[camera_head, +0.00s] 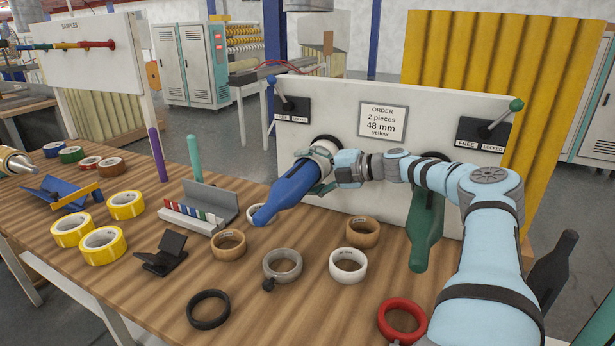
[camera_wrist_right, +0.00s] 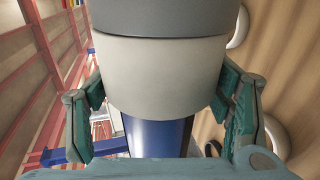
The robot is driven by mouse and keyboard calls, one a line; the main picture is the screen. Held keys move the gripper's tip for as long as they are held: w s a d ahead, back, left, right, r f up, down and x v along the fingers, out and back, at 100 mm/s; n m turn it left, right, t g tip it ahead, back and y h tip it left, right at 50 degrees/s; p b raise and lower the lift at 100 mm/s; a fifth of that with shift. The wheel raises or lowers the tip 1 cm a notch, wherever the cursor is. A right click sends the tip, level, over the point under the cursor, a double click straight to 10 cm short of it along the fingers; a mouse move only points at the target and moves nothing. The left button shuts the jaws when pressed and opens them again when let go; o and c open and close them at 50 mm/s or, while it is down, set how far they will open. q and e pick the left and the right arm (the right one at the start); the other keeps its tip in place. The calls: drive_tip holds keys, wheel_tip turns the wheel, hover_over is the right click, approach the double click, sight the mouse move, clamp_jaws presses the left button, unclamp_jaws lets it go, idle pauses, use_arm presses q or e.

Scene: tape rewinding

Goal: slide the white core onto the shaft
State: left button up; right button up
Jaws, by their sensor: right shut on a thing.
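The blue shaft (camera_head: 285,196) sticks out from the left hole of the white panel, its tapered tip toward the front. The white core (camera_head: 322,149) is around the shaft's inner end, close to the panel. In the right wrist view the white core (camera_wrist_right: 163,75) fills the middle, with the blue shaft (camera_wrist_right: 158,136) coming out below it and a grey ring-like part above it. My right gripper (camera_head: 316,170) is shut on the core, with one teal finger on each side in the wrist view (camera_wrist_right: 160,100). My left gripper is not in view.
The white panel (camera_head: 440,105) carries an order sign and two levers. Loose rings and tapes lie on the wooden table, including a white ring (camera_head: 348,277), a red ring (camera_head: 386,322) and a black ring (camera_head: 193,318).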

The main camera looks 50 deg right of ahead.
drive_tip(key=shift+f, duration=0.1)
drive_tip(key=o, duration=1.2)
